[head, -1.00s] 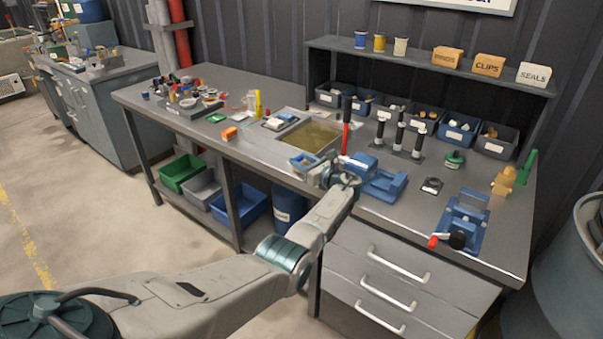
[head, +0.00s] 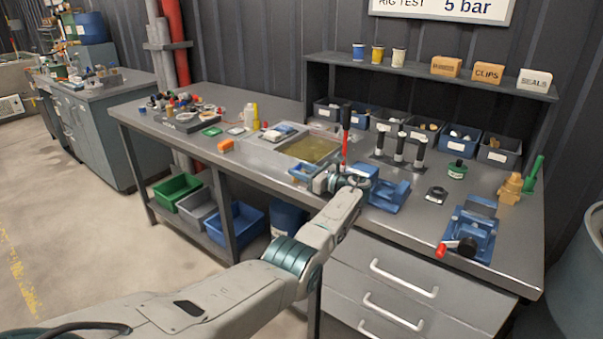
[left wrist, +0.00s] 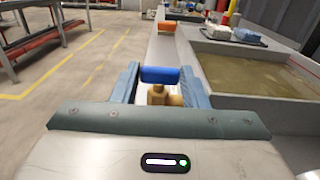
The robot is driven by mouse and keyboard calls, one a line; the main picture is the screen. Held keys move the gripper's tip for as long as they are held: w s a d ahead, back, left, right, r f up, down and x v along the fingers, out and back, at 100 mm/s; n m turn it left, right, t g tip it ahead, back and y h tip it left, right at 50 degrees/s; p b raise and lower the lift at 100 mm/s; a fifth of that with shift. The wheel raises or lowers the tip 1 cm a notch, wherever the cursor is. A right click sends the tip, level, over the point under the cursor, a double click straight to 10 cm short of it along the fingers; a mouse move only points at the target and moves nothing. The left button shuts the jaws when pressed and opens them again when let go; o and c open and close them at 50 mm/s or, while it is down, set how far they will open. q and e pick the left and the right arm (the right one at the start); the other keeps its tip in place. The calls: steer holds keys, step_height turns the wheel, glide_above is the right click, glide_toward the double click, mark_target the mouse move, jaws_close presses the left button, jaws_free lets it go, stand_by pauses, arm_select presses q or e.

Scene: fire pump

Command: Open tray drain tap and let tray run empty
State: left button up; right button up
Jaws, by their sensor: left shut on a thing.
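The drain tray (head: 322,147) is set in the bench top and holds murky yellow-brown liquid. The left wrist view also shows the tray (left wrist: 242,99) on the right, with liquid across its floor. A brass tap (left wrist: 163,97) with a blue handle (left wrist: 161,74) sits at the bench's front edge, beside the tray. My left gripper (left wrist: 160,84) has its blue fingers on both sides of the handle and is shut on it. In the head view my left gripper (head: 303,171) is at the tray's front edge, and the tap is too small to make out. My right gripper is out of view.
An orange block (head: 227,145) lies near the bench's front edge. Blue fixtures (head: 388,195) and a blue vice (head: 470,233) stand to the right. A green bin (head: 177,190), a grey bin and a blue bin (head: 236,228) sit on the lower shelf.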

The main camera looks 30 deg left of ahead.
arm_select(q)
steer(key=shift+d+f, duration=0.15)
steer(key=shift+f, duration=0.15)
steer(key=o, duration=1)
steer(key=shift+r, duration=0.25)
steer(key=shift+r, duration=0.15)
